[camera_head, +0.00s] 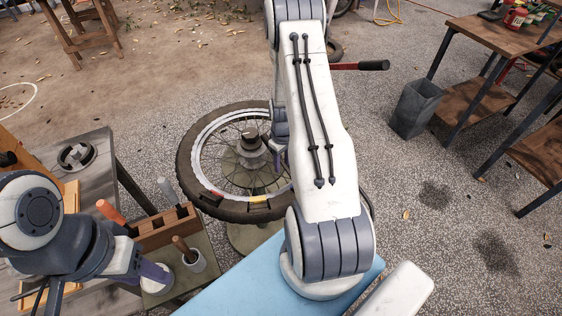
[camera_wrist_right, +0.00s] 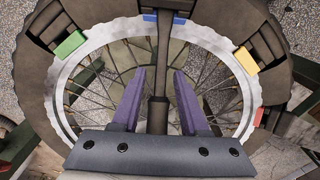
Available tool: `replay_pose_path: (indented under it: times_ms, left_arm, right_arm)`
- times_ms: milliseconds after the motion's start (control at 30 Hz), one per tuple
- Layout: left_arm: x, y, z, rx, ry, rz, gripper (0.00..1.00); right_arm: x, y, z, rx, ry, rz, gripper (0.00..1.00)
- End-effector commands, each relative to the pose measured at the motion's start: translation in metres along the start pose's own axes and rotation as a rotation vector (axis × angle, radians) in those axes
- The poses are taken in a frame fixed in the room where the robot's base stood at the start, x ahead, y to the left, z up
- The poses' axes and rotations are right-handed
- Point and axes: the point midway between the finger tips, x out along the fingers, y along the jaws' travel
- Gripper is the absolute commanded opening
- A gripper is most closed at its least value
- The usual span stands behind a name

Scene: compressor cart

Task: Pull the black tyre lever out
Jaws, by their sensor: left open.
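In the right wrist view, a black bar, which looks like the tyre lever (camera_wrist_right: 157,112), runs from the tyre at the top, past a blue rim piece (camera_wrist_right: 163,15), towards the camera. My right gripper (camera_wrist_right: 159,70) has its purple fingers on either side of this bar, with gaps showing on both sides. In the head view my right arm hides the lever and most of that gripper. The spoked wheel with its black tyre (camera_head: 192,150) lies flat on a stand. My left gripper (camera_head: 150,274) is open at the lower left, beside the tool rack, its fingers only partly visible.
A wooden tool rack (camera_head: 160,232) with an orange-handled tool (camera_head: 112,211) and a cup of tools (camera_head: 193,262) stand at the lower left. A grey bin (camera_head: 417,108) and wooden tables are at the right. Coloured green (camera_wrist_right: 70,43) and yellow (camera_wrist_right: 246,60) pieces sit on the rim.

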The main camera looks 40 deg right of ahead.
Motion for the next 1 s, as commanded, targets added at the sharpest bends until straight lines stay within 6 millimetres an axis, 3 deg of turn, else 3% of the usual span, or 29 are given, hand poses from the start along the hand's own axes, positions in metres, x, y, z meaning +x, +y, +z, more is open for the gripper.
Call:
replay_pose_path:
  times_ms: [33,100,1000]
  left_arm:
    - [0.0,0.0,0.0,0.0,0.0,0.0,0.5]
    - [0.0,0.0,0.0,0.0,0.0,0.0,0.5]
    - [-0.0001,0.0,0.0,0.0,0.0,0.0,0.5]
  right_arm:
    - [-0.0002,-0.0001,0.0,0.0,0.0,0.0,0.19]
    - [-0.0002,-0.0001,0.0,0.0,0.0,0.0,0.0]
    - [-0.0014,0.0005,-0.003,-0.001,0.006,0.004,0.0]
